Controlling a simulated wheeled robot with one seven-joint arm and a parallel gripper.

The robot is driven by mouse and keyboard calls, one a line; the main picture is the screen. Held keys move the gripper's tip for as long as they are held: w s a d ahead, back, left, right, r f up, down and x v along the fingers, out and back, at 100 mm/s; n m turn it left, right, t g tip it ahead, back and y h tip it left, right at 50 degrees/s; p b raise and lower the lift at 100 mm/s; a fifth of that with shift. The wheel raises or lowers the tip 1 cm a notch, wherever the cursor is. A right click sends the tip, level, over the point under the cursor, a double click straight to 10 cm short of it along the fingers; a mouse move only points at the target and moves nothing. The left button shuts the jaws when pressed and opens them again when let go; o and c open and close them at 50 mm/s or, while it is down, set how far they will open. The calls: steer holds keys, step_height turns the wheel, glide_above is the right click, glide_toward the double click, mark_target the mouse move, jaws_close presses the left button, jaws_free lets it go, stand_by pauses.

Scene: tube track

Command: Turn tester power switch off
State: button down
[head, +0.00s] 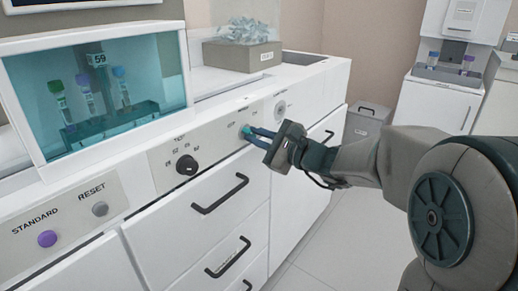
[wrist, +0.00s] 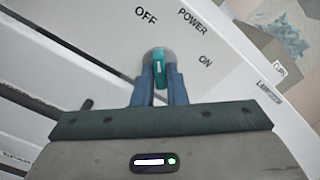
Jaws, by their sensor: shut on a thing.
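The tester power switch is a teal lever on a round grey base, on the white front panel. In the wrist view the switch (wrist: 159,68) sits below the words OFF, POWER and ON, with OFF to its upper left and ON to its right. The lever stands close to upright in that picture, so I cannot tell which setting it is at. My gripper (wrist: 160,84) is shut on the lever, one blue finger on each side. In the head view my gripper (head: 250,133) reaches the panel from the right, and its fingers cover most of the switch.
A black TEST knob (head: 187,165) is on the panel to the left. Drawers with black handles (head: 220,194) lie below. A purple STANDARD button (head: 47,239) and a grey RESET button (head: 100,209) are at far left. A glass-fronted tube chamber (head: 98,90) stands above.

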steer(key=shift+a+n+b, duration=0.1)
steer(key=shift+n+b, duration=0.35)
steer(key=shift+n, duration=0.05)
steer(key=c, duration=1.5)
jaws_free()
steer(key=shift+s, duration=0.1)
steer(key=shift+o, duration=0.2)
steer(key=p+v, duration=0.3)
steer(key=v, duration=1)
steer(key=shift+s+d, duration=0.2)
steer(key=shift+d, duration=0.15)
